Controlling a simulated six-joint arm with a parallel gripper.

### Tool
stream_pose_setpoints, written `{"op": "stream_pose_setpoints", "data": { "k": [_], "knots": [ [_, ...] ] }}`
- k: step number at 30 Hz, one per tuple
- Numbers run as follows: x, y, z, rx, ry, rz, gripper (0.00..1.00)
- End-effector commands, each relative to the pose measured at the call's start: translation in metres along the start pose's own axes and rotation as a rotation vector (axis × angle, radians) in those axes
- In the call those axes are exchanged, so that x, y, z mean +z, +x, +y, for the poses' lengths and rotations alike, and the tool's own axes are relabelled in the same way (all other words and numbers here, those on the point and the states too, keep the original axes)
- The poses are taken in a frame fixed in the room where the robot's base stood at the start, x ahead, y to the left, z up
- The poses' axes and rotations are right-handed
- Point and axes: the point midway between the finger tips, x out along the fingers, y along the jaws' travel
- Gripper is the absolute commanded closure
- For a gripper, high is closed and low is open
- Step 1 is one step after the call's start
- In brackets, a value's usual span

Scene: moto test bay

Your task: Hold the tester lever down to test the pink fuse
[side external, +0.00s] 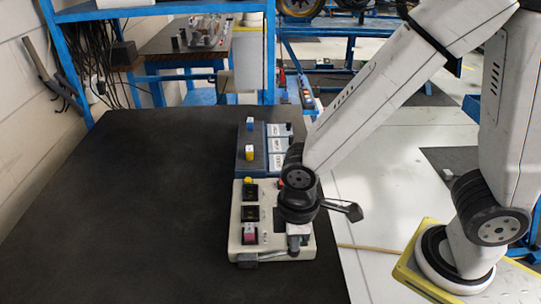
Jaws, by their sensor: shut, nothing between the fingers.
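The tester (236,219) is a cream box at the front of the dark bench. The pink fuse (249,238) sits in the dark slot at its near left corner. What looks like the tester lever (267,256) is a grey bar low along the near edge. My gripper (295,247) points down over the near right of the tester, right of the pink fuse, beside the bar's right end. It is shut with nothing held. I cannot tell whether its fingertips touch the lever; the wrist hides part of the tester's right side.
A blue-grey rack (258,162) stands behind the tester, with a blue fuse (249,122), a yellow fuse (249,152) and white labels. Another yellow piece (249,181) is at the tester's far left. The bench (140,210) is clear to the left.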

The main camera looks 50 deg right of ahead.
Motion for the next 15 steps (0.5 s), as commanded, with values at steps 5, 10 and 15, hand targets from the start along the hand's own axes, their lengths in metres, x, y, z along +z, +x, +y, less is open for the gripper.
{"op": "stream_pose_setpoints", "data": {
  "k": [5, 10, 15],
  "knots": [
    [0.0018, 0.0044, 0.0, 0.0, 0.0, -0.002, 1.0],
    [0.0024, 0.0066, 0.0, 0.0, 0.0, -0.001, 1.0],
    [0.0023, 0.0066, 0.0, 0.0, 0.0, 0.0, 1.0]
  ]
}}
